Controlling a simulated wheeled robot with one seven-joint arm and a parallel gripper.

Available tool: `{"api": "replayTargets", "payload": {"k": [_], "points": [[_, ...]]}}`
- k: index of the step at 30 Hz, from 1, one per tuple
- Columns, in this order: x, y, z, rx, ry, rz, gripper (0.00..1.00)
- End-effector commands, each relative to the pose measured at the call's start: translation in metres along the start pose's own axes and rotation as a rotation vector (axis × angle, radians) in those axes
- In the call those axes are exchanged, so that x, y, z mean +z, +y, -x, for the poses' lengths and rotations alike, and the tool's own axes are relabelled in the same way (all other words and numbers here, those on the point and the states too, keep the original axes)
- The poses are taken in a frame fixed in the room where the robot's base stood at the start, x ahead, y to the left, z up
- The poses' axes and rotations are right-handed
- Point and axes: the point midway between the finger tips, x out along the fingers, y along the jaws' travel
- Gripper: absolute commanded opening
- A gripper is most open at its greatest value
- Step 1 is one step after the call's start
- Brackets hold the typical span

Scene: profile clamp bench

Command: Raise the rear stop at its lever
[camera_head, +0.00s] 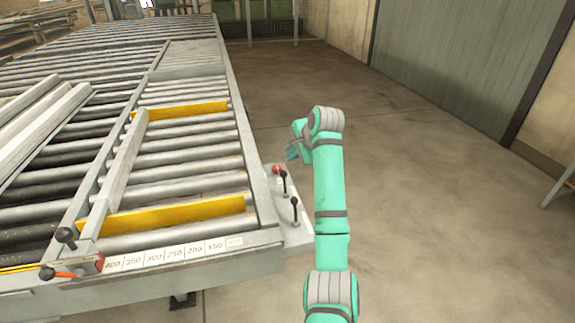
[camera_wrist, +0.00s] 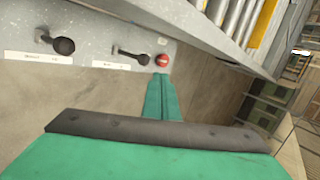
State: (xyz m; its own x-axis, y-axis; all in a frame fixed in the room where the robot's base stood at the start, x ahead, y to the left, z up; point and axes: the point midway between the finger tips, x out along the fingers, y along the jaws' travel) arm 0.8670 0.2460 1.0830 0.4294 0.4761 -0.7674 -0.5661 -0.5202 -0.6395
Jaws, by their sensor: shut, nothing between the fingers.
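Two black-knobbed levers stand on a grey side plate of the bench. The far lever (camera_head: 281,177) is beside a red button (camera_head: 276,168); the near lever (camera_head: 295,205) is closer to the front corner. In the wrist view the lever by the button (camera_wrist: 140,57) and the other lever (camera_wrist: 62,45) each have a white label, too small to read surely. My gripper (camera_head: 291,151) is shut and empty; in the wrist view its fingertips (camera_wrist: 159,76) are just below the button, apart from both levers. Two yellow bars, far (camera_head: 185,109) and near (camera_head: 165,213), cross the rollers.
The roller bench (camera_head: 262,238) fills the left. A rail (camera_head: 124,160) lies between the yellow bars, and metal profiles (camera_head: 40,125) lie further left. A red-handled clamp (camera_head: 75,270) is at the front edge by a number scale (camera_head: 175,254). The floor (camera_head: 430,170) at right is clear.

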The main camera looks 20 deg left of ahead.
Motion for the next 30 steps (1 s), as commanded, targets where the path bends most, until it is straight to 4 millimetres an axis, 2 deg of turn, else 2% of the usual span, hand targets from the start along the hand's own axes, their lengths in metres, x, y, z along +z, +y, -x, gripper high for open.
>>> {"api": "replayTargets", "payload": {"k": [3, 6, 12, 25, 28, 30], "points": [[-0.002, -0.009, 0.017, -0.002, 0.001, 0.000, 0.00], [-0.002, -0.013, 0.025, 0.000, 0.000, 0.001, 0.00], [0.000, -0.016, 0.031, 0.001, -0.002, 0.002, 0.00], [-0.001, -0.014, 0.029, 0.000, -0.002, 0.003, 0.00], [-0.006, -0.003, 0.019, -0.010, 0.004, 0.001, 0.00], [-0.013, 0.013, 0.005, -0.026, 0.013, 0.001, 0.00]]}}
